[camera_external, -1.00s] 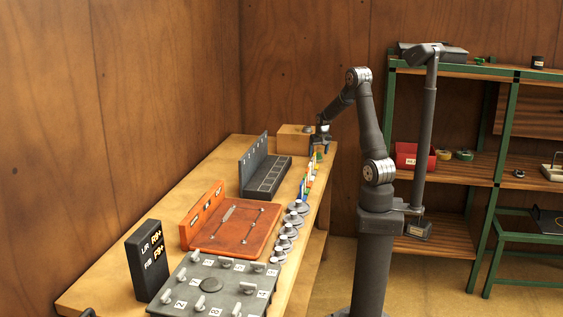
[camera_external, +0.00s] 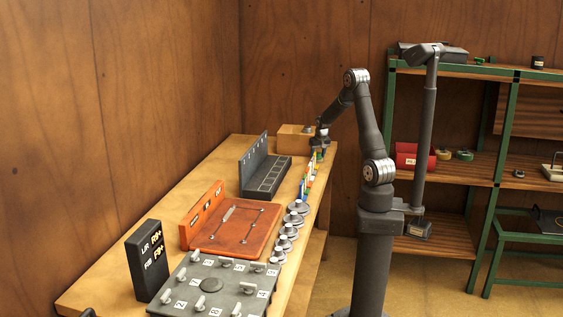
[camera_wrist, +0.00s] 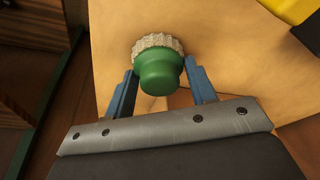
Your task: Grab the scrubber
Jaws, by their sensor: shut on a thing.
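The scrubber (camera_wrist: 159,66) has a rounded green handle and a pale, bristly rim, and shows in the wrist view. My gripper (camera_wrist: 161,75) has its two blue fingers on either side of the green handle and is shut on it. The wooden worktop lies behind it in this view, and I cannot tell whether the scrubber touches it. In the external view my gripper (camera_external: 318,146) is low over the far end of the bench, and the scrubber cannot be made out there.
A wooden box (camera_external: 294,138) stands just left of my gripper. Small coloured items (camera_external: 308,178) and round grey weights (camera_external: 288,231) line the bench's right edge. A dark rack (camera_external: 266,176) and an orange tray (camera_external: 238,228) stand nearer. A green-framed shelf (camera_external: 507,130) is at right.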

